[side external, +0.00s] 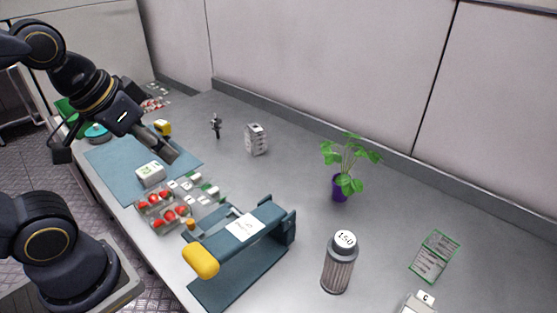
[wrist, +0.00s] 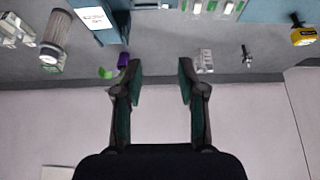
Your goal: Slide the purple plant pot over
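The purple plant pot (side external: 340,190) stands upright on the grey bench, right of centre in the side view, with a leafy green plant (side external: 350,158) in it. In the wrist view the pot (wrist: 123,60) shows at the edge of the left finger, which hides part of the plant. My gripper (side external: 170,153) is above the blue mat at the left, well away from the pot. In the wrist view my gripper (wrist: 159,68) has its two fingers apart with nothing between them.
A blue press-like device with a yellow handle (side external: 200,259) and a cylinder marked 150 (side external: 339,265) stand in front of the pot. Bare bench surrounds the pot; a wall is behind.

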